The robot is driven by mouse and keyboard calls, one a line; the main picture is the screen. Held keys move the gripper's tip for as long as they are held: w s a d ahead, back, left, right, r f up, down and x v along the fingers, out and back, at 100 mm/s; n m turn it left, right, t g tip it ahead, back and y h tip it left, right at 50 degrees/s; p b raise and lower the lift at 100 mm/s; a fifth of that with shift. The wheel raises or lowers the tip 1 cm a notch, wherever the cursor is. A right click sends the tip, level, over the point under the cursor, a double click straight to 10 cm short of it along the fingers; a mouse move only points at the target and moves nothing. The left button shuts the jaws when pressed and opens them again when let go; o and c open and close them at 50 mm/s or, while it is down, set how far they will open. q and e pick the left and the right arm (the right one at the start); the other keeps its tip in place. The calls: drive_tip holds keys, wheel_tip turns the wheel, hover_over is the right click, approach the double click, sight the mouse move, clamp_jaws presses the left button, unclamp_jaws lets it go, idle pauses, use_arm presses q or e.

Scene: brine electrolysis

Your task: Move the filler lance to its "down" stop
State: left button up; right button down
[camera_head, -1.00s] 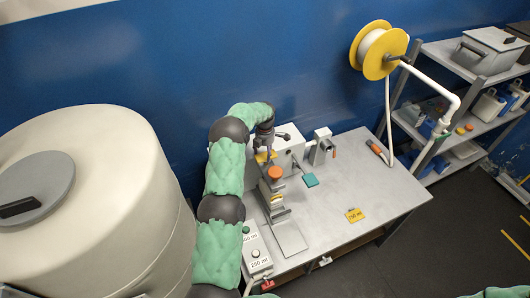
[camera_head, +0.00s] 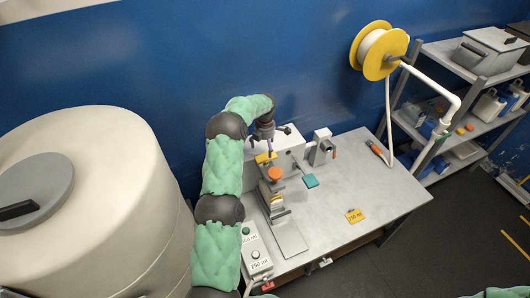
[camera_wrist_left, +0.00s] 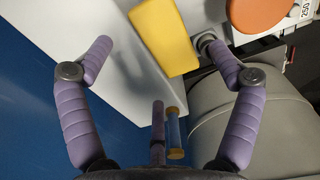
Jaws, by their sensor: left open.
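The filler stands on the grey bench, with an orange knob (camera_head: 274,174) on its upright. A yellow block (camera_head: 265,157) shows just behind the knob; I cannot tell for sure whether it is the lance's handle. My left gripper (camera_head: 268,148) is above this block, fingers pointing down. In the left wrist view the yellow block (camera_wrist_left: 165,36) lies between and beyond the spread fingertips of the left gripper (camera_wrist_left: 155,45), with no clear contact. The orange knob (camera_wrist_left: 262,12) is at the upper right there. The lance tube itself is not clearly visible. My right gripper is out of view.
A control box (camera_head: 256,256) with labelled buttons is at the bench's front left. A large cream tank (camera_head: 100,220) fills the left. The bench's right half is mostly clear.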

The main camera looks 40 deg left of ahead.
use_arm(q)
wheel_tip(320, 180, up, 8)
drive_tip(key=shift+f, duration=0.25)
idle(0.5)
